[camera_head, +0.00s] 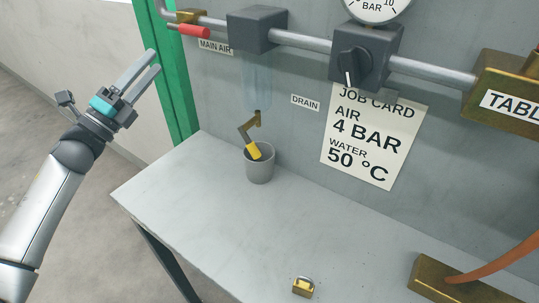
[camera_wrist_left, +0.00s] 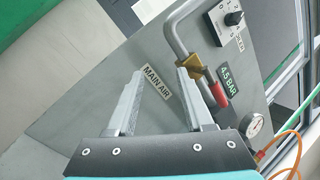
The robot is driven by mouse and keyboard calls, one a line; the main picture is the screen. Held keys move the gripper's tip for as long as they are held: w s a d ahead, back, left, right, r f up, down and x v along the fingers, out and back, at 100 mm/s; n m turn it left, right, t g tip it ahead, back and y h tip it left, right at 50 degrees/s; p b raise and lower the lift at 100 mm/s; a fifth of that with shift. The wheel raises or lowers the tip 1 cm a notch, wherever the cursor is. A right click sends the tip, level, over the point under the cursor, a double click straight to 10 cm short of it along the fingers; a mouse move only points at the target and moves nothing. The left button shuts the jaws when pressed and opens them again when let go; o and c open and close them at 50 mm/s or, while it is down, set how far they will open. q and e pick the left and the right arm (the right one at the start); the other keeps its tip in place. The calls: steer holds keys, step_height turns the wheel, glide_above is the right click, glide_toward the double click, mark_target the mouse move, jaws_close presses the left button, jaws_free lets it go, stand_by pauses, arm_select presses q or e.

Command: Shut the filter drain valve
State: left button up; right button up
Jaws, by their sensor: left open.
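The filter drain valve (camera_head: 254,123) is a small brass fitting under the clear filter bowl (camera_head: 257,80). Its grey lever slants down and ends in a yellow grip (camera_head: 254,151), at the mouth of a grey cup (camera_head: 260,167) on the bench. A DRAIN label (camera_head: 305,102) is on the panel to the right. My left gripper (camera_head: 154,62) is open and empty, up and left of the valve, in front of the green post. In the left wrist view its open fingers (camera_wrist_left: 160,72) have the MAIN AIR label beyond them; the drain valve is not visible there. My right gripper is not in view.
A red-handled main air valve (camera_head: 194,30) and pipe run above. A regulator with a black knob (camera_head: 353,66) and a job card (camera_head: 373,135) are to the right. A padlock (camera_head: 303,286) and a brass block (camera_head: 455,285) lie on the bench (camera_head: 190,190). Its left part is clear.

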arm_select(q)
steer(key=s+d+f+m+g+h+b, duration=0.35)
steer(key=s+d+f+m+g, duration=0.55)
steer(key=s+f+m+g, duration=0.45)
steer(key=p+x, duration=0.4)
steer(key=x, duration=1.1)
steer(key=shift+s+r+m+p, duration=0.3)
steer(key=shift+r+m+p, duration=0.05)
steer(key=shift+r, duration=0.1)
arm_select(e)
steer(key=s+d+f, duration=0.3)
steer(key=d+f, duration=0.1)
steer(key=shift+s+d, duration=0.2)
arm_select(q)
steer(key=shift+g, duration=0.25)
jaws_close()
